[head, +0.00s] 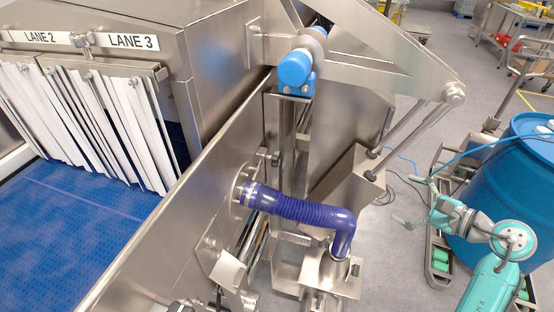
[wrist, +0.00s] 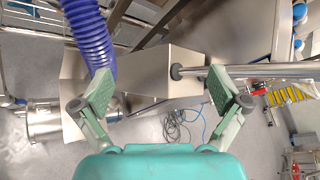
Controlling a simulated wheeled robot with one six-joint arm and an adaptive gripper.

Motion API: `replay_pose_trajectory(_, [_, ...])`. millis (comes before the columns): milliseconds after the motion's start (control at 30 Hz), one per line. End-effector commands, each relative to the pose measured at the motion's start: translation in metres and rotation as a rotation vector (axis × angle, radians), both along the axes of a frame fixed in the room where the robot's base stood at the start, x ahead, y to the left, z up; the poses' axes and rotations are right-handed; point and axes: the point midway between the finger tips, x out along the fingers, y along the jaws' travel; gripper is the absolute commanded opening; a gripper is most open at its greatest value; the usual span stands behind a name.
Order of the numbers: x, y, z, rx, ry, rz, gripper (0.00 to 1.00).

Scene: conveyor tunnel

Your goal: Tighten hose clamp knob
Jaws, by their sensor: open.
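A purple ribbed hose (head: 300,210) runs from a round flange (head: 240,192) on the conveyor's steel side wall to a steel fitting lower right. A pale clamp band (head: 252,194) circles its wall end. Another band (head: 340,257) shows at the lower end. I cannot make out a knob on either band. My gripper (head: 403,199) is open and empty, to the right of the hose and apart from it. In the wrist view, the hose (wrist: 90,35) passes at upper left, beyond my left finger; both clamp bands are out of clear sight there.
A blue barrel (head: 510,185) stands close on the right. Cables (head: 405,185) lie on the floor. A blue belt (head: 60,220) with white strip curtains is at left.

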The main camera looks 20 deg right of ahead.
Motion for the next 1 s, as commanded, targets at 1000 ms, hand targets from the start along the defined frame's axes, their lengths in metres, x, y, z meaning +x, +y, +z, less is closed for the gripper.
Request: replay_pose_trajectory(1000, [0.144, 0.130, -0.003, 0.641, 0.201, 0.348, 0.69])
